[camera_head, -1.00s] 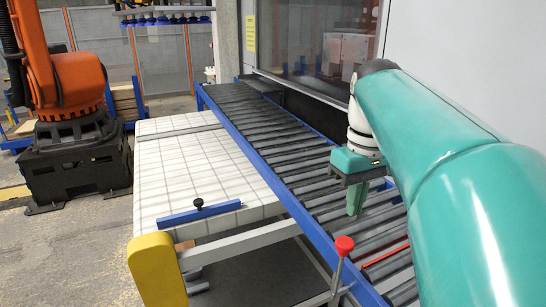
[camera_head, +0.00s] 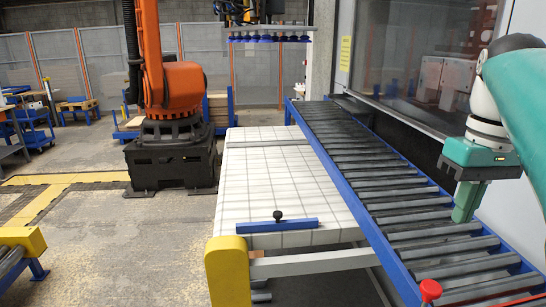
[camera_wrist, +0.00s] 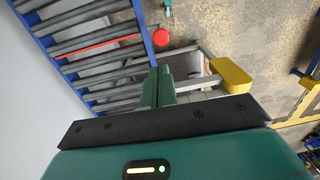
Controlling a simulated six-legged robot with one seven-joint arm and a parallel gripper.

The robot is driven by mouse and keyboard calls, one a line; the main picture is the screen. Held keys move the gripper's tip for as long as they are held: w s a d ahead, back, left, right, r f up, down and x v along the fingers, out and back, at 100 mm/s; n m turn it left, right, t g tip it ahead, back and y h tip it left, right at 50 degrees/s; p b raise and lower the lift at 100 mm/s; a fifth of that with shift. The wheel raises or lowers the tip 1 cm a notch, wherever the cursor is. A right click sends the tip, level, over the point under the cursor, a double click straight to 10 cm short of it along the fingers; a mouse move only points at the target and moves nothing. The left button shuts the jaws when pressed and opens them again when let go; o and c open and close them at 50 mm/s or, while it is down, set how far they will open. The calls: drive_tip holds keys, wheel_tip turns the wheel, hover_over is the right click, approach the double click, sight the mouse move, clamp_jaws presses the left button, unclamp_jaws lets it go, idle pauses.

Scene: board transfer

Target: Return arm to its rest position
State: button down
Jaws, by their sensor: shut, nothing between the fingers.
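My gripper (camera_head: 467,201) is at the right in the head view, with its green fingers pointing down above the roller conveyor (camera_head: 405,200). Its fingers are shut together with nothing between them. In the wrist view, the shut fingers (camera_wrist: 158,88) show at the middle, above the dark palm bar. My teal arm fills the right edge of the head view. No board shows in the gripper.
A white tiled table (camera_head: 270,185) with a blue bar (camera_head: 277,225) stands left of the conveyor. A red knob (camera_head: 430,290) and a yellow block (camera_head: 228,272) are near the front. An orange robot arm (camera_head: 180,90) stands behind. Open floor lies left.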

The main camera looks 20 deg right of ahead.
drive_tip(key=w+a+f+n+t, duration=0.1)
drive_tip(key=w+a+f+t, duration=0.1)
drive_tip(key=a+f, duration=0.8)
drive_tip(key=w+a+f+n+t, duration=0.1)
drive_tip(key=w+a+f+t, duration=0.2)
drive_tip(key=a+f, duration=0.7)
drive_tip(key=a, duration=0.5)
drive_tip(key=shift+w+a+f+n, duration=0.25)
drive_tip(key=shift+a+f+n, duration=0.05)
drive_tip(key=shift+f, duration=0.05)
drive_tip(key=shift+a, duration=0.15)
